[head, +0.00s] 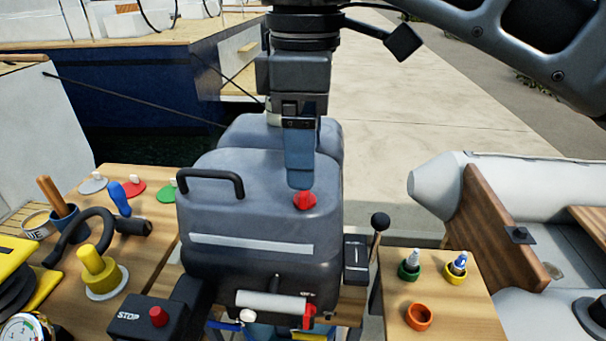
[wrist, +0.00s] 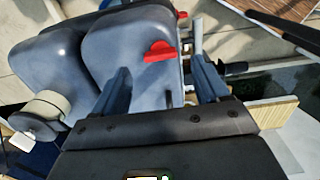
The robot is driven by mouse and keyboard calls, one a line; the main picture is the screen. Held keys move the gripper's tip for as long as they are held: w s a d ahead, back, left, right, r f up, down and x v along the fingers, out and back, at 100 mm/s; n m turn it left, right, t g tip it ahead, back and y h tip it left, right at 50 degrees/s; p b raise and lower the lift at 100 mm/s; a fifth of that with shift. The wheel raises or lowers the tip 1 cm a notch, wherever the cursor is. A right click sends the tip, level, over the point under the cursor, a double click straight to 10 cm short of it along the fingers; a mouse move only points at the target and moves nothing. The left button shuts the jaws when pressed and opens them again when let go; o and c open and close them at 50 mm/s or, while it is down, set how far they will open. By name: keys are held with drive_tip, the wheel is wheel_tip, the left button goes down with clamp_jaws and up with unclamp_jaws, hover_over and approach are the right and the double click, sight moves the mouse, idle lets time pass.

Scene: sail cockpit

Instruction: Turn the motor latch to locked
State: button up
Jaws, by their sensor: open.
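The motor (head: 250,215) has a grey-blue cowl with a black handle and a pale stripe. A small red latch knob (head: 304,201) sits on the right part of its cowl. In the wrist view this red latch (wrist: 160,51) shows a short bar, lying roughly crosswise between the fingers. My gripper (head: 300,182) points down just above and behind the knob in the head view. In the wrist view its two fingers (wrist: 160,68) are apart with nothing between them, and the latch lies just beyond the tips. I cannot tell whether they touch the cowl.
A black lever (head: 379,224) stands right of the motor. A tiller grip (head: 270,301) with a red end part juts out in front. A red STOP button box (head: 150,317) is front left. Wooden tables with small items flank the motor; an inflatable boat (head: 440,185) lies right.

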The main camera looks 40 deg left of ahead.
sight(305, 193)
drive_tip(key=shift+f, duration=2.2)
drive_tip(key=c, duration=1.1)
drive_tip(key=shift+o, duration=0.2)
